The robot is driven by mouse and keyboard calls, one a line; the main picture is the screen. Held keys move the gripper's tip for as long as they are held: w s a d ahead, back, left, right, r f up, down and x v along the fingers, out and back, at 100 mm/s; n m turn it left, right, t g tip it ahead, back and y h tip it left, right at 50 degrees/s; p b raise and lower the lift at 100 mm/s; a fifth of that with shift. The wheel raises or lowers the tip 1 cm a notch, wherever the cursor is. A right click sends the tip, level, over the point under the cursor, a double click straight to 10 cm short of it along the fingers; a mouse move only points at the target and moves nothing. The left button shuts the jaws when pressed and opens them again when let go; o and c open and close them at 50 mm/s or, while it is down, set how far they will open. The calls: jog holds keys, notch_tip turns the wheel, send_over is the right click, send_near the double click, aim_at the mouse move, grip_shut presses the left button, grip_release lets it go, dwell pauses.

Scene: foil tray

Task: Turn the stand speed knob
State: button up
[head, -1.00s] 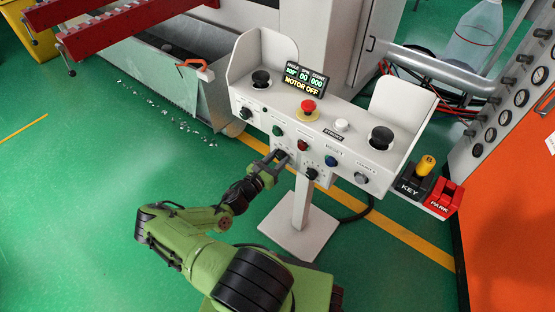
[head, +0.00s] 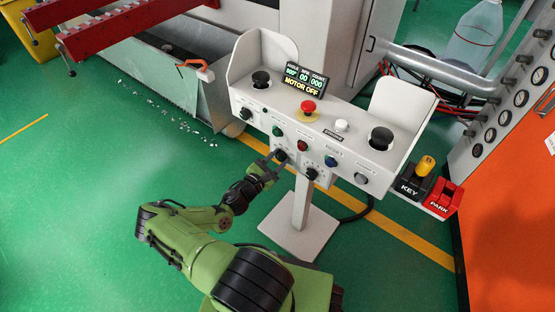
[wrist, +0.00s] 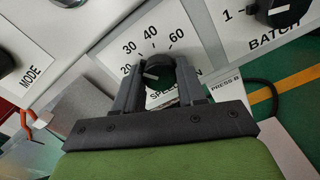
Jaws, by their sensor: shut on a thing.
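The stand speed knob (wrist: 158,70) is a black round knob on the front of the white control stand (head: 300,200). Its white mark points left, towards the 20 on a printed scale of 20, 30, 40 and 60. The label under it starts with "SPEED" and is partly hidden by a finger. My gripper (wrist: 157,72) is shut on the knob, one dark finger on each side. In the head view my gripper (head: 272,160) reaches the front panel at the lower left knob, which it partly covers.
A MODE knob (head: 246,113) sits left and a BATCH knob (head: 312,174) right. A red mushroom button (head: 308,106), a display (head: 304,82) reading "MOTOR OFF" and joysticks are above.

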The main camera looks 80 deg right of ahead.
jog(key=shift+m, duration=1.5)
jog(key=o, duration=1.1)
jog(key=shift+c, duration=0.2)
jog(key=p+v, duration=0.2)
jog(key=v, duration=1.4)
jog(key=shift+p, duration=0.4)
jog(key=shift+w, duration=0.1)
